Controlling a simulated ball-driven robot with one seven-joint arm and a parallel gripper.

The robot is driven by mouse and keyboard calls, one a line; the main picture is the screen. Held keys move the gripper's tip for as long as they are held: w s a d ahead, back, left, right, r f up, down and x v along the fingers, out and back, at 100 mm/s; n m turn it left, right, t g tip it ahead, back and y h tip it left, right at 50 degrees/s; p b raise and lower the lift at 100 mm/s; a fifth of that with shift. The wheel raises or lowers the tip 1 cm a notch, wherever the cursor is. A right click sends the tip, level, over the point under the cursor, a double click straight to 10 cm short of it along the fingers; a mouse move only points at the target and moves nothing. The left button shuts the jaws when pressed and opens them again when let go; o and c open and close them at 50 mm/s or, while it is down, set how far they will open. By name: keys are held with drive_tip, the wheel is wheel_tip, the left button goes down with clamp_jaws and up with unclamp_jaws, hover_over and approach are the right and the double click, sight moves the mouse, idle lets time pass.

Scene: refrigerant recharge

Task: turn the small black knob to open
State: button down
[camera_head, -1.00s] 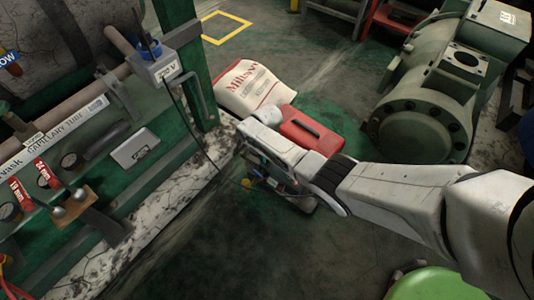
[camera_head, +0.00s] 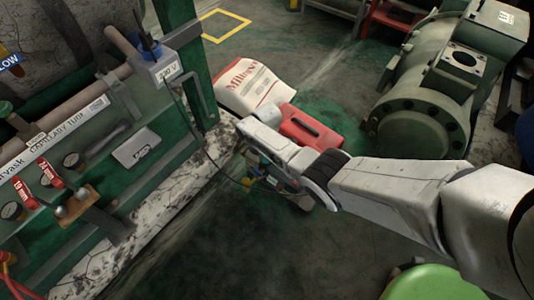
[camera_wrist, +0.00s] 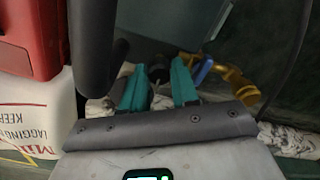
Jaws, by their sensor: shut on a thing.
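In the wrist view, the two teal fingers of my gripper (camera_wrist: 159,86) are close together, with a small black knob (camera_wrist: 158,74) between their tips. The jaws are shut on this knob. The knob is dark and partly hidden by the fingers, so its turned angle cannot be told. Brass-yellow fittings (camera_wrist: 232,82) with a blue part (camera_wrist: 203,71) lie just right of the fingers. In the head view, my forearm and wrist hide the knob and fingertips. Small yellow fittings (camera_head: 248,183) show just below my wrist, low near the floor.
A red case (camera_head: 310,127) and a white sack (camera_head: 255,87) lie beyond my wrist. A green machine frame (camera_head: 150,165) with gauges stands at left, a large green compressor (camera_head: 420,110) at right. A green round seat (camera_head: 437,283) is at the bottom right. Dark floor below my arm is mostly clear.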

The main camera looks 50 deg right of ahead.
drive_tip(key=shift+n, duration=0.6)
drive_tip(key=c, duration=0.8)
unclamp_jaws()
drive_tip(key=shift+c, duration=0.2)
wheel_tip(320, 180, up, 11)
drive_tip(key=p, duration=0.7)
drive_tip(key=shift+f, duration=0.1)
